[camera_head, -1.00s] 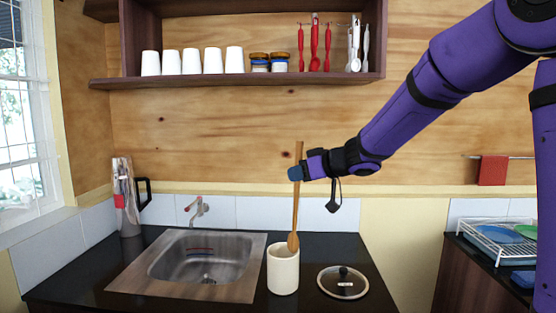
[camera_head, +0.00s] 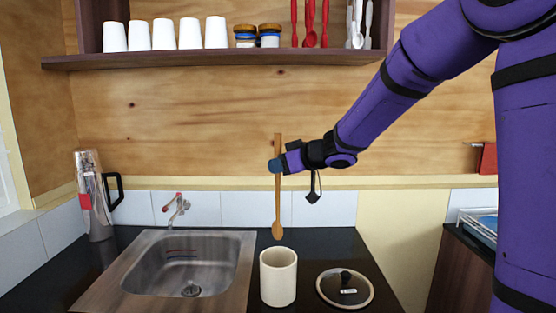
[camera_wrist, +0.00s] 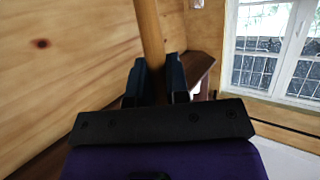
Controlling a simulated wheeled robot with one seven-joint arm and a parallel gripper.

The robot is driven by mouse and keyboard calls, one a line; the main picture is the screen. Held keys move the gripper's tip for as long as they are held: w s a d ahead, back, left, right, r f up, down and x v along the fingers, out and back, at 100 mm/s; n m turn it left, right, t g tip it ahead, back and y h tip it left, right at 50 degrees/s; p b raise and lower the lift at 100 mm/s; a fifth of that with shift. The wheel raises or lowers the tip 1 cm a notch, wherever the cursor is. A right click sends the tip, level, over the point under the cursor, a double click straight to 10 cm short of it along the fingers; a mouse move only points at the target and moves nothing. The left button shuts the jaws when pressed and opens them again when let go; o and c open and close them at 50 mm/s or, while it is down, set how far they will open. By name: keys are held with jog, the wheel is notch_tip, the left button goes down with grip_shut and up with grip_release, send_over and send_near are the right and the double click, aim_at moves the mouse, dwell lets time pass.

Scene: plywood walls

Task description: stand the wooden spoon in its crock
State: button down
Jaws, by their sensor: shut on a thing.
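The wooden spoon (camera_head: 277,205) hangs upright in the head view, bowl end down. My gripper (camera_head: 275,166) is shut on its handle a little below the top end. In the wrist view the handle (camera_wrist: 151,40) stands between the two fingers of my gripper (camera_wrist: 155,80). The cream crock (camera_head: 278,278) stands upright on the dark counter, its mouth open upward. The spoon's bowl shows just above the crock's rim, with a small gap between them in the picture. How they line up in depth I cannot tell.
A steel sink (camera_head: 185,265) with a tap (camera_head: 177,205) is left of the crock. A round lid (camera_head: 345,288) lies to its right. A metal jug (camera_head: 92,195) stands at the far left. A shelf (camera_head: 210,60) with white cups hangs above. A dish rack (camera_head: 478,225) is at right.

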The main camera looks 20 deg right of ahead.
aim_at(279, 221)
jog(key=shift+f, duration=6.65)
jog(key=c, duration=1)
grip_release()
jog(key=shift+c, duration=0.2)
jog(key=v, duration=1.1)
